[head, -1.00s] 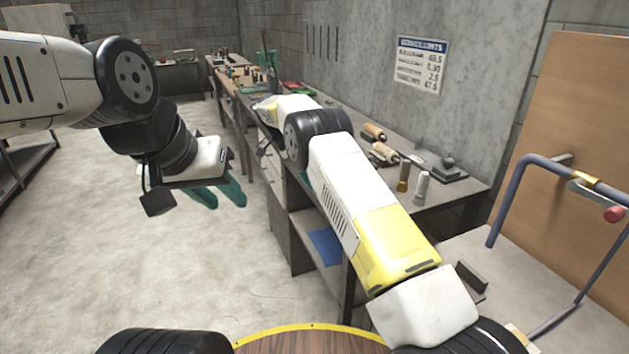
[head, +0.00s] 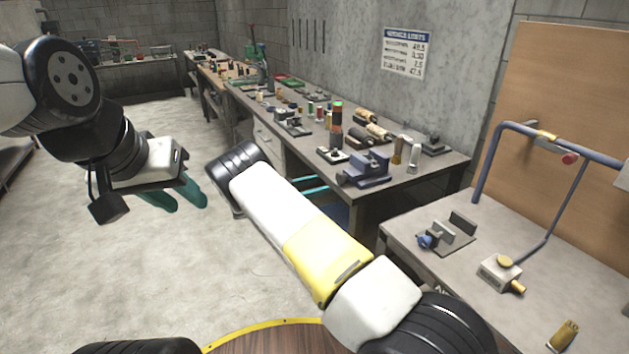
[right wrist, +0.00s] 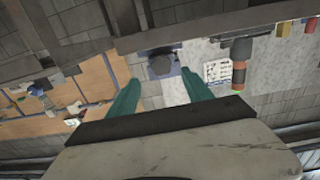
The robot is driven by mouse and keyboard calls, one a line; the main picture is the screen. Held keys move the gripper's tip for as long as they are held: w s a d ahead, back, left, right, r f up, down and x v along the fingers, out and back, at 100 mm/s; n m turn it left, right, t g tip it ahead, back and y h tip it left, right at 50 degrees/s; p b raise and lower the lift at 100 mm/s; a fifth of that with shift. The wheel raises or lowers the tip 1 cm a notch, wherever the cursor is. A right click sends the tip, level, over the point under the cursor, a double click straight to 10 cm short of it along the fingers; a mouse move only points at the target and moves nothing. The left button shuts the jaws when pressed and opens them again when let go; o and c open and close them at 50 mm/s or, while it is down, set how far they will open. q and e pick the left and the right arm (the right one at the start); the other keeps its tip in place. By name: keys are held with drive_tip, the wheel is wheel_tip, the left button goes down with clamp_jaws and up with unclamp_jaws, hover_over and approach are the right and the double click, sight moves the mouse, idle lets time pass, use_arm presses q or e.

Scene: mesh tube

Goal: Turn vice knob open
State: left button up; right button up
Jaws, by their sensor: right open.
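A small vice (head: 446,236) with a blue knob (head: 427,241) and upright grey jaws sits on the near right table in the head view. A larger blue vice (head: 367,169) stands at the front end of the long bench; I cannot tell which one the task means. My right gripper (head: 311,185) shows only as teal fingertips behind my right arm, beside the bench front and apart from both vices. In the right wrist view its fingers (right wrist: 158,90) are spread and empty. My left gripper (head: 188,207) hangs open and empty over the floor at left.
The long bench (head: 440,166) carries several small tools and fixtures. The near right table (head: 420,275) also holds a small block with brass fittings (head: 501,270) and a bent blue tube frame (head: 487,165). The floor (head: 130,270) at left is clear.

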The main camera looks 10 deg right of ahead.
sight(338, 179)
drive_tip(key=shift+x, duration=3.75)
drive_tip(key=shift+w, duration=0.15)
clamp_jaws()
